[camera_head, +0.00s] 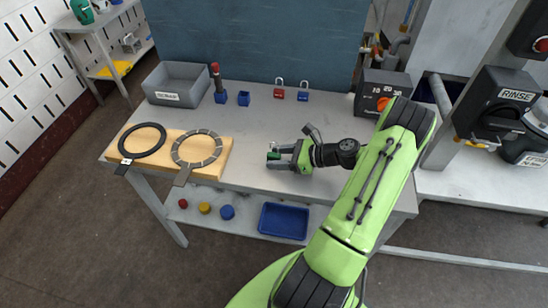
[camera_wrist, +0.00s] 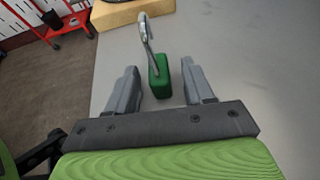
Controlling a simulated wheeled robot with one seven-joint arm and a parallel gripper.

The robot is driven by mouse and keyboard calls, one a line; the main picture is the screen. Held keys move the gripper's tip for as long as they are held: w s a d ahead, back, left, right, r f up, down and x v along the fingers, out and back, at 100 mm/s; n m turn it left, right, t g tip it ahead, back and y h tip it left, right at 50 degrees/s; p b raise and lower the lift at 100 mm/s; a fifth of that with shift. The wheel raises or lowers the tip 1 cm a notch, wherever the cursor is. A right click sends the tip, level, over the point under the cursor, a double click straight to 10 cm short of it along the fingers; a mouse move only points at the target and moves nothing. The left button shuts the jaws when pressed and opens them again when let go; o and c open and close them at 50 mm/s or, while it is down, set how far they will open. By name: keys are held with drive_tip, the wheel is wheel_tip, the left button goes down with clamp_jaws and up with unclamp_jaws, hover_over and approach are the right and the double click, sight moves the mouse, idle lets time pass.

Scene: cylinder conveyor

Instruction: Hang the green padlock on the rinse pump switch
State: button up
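The green padlock (camera_wrist: 160,78) is at the bench top with its metal shackle (camera_wrist: 146,30) pointing away from my gripper. In the head view the padlock (camera_head: 273,156) shows small at my fingertips. My gripper (camera_head: 280,158) is open, with one finger on each side of the padlock. In the wrist view, my gripper (camera_wrist: 162,88) shows gaps between the padlock and both fingers. The rinse pump switch (camera_head: 490,108) is a dark box labelled RINSE on a post at the right; its handle is partly hard to make out.
Another switch (camera_head: 534,140) is beside the rinse one.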

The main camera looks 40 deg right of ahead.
clamp_jaws()
wheel_tip(320, 180, up, 10)
drive_tip(key=p, duration=0.3)
